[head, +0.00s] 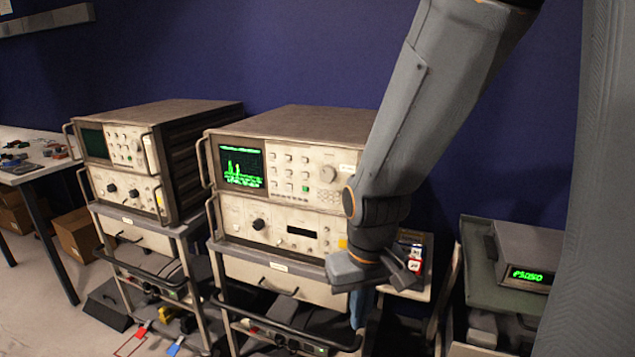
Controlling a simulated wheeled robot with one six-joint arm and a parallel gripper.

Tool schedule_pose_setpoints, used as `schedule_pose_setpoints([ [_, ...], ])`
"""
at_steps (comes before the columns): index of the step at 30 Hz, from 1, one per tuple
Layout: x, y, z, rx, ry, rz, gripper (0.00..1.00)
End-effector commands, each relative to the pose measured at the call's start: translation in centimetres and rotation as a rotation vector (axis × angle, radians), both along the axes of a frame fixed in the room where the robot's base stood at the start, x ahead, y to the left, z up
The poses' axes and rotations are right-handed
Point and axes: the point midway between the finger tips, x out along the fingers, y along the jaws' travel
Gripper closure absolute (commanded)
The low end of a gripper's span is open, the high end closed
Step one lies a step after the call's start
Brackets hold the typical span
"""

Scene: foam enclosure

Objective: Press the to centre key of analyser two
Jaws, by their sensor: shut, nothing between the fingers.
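Two analysers stand on trolleys. The nearer analyser (285,160) has a lit screen (241,165) with a green trace, a key block (290,172) with one green key, and a round knob (328,173). The left analyser (120,150) has a dark screen and a similar key block. The key labels are too small to read, so I cannot tell which key is to centre or which unit is two. My gripper (378,272) is shut and empty, in front of the nearer analyser's lower right corner, below its keys. My forearm hides that analyser's right edge.
A grey instrument (525,255) with a green readout sits on a trolley at right. A small shelf with red and white items (412,258) is just behind my gripper. A workbench (35,160) with small parts is at far left. Front handles project from both analysers.

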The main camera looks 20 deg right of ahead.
Motion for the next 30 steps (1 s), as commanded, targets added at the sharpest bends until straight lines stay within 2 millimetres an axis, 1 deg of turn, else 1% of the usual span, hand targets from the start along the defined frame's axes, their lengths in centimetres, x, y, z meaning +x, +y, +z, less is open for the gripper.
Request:
schedule_pose_setpoints([
  [26,0.0,0.0,0.0,0.000,-0.001,0.001,1.00],
  [29,0.6,0.3,0.0,0.001,-0.020,0.017,1.00],
  [30,1.2,0.5,0.0,0.001,-0.039,0.030,1.00],
])
